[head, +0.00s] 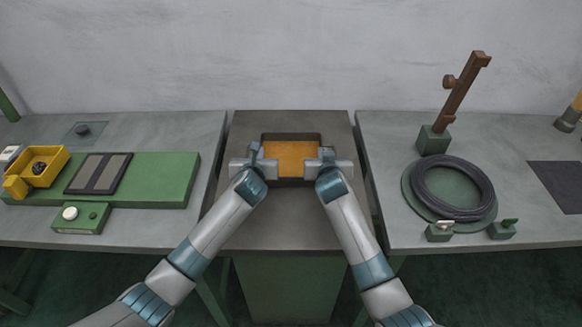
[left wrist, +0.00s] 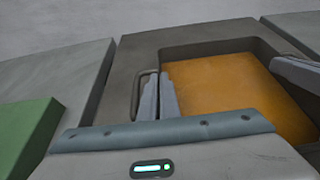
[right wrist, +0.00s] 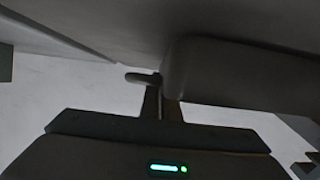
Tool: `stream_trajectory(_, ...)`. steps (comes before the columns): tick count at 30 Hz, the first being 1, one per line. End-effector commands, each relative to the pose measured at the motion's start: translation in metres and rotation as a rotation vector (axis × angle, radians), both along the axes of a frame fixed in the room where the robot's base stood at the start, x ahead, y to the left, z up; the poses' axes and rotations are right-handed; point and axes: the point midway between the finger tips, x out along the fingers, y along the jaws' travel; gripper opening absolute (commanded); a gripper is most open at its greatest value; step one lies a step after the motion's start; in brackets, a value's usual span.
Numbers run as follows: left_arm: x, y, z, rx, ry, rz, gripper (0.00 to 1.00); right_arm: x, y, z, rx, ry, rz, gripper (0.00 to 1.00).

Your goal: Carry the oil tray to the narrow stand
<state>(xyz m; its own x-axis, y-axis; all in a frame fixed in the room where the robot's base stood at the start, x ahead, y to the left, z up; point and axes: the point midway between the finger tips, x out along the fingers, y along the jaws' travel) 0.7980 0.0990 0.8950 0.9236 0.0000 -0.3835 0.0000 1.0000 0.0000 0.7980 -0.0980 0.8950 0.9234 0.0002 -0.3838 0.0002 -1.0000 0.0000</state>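The oil tray (head: 291,157) is a dark, shallow, square tray filled with orange oil. It is level, over the dark grey top of the narrow middle stand (head: 290,225); I cannot tell whether it touches it. My left gripper (head: 256,157) is at the tray's left side, its fingers shut at a thin looped handle (left wrist: 138,97). My right gripper (head: 326,157) is at the right side, its fingers close together at the other handle (right wrist: 137,78). In the right wrist view the tray's dark wall (right wrist: 230,75) shows beside the fingers. The fingers partly hide both handles.
The left bench holds a green board (head: 165,178) with a yellow bin (head: 50,165). The right bench holds a coil (head: 478,205) on a green disc and a leaning brown post (head: 460,93). Narrow gaps separate the benches from the middle stand. Its front top is clear.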

Motion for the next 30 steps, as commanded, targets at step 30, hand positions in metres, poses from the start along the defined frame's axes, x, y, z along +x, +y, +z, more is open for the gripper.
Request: stream_trajectory(30,-0.046,0.000,0.016,0.001,-0.001,-0.001,0.21,0.000,0.000,-0.003,0.000,0.000,0.000,0.21)
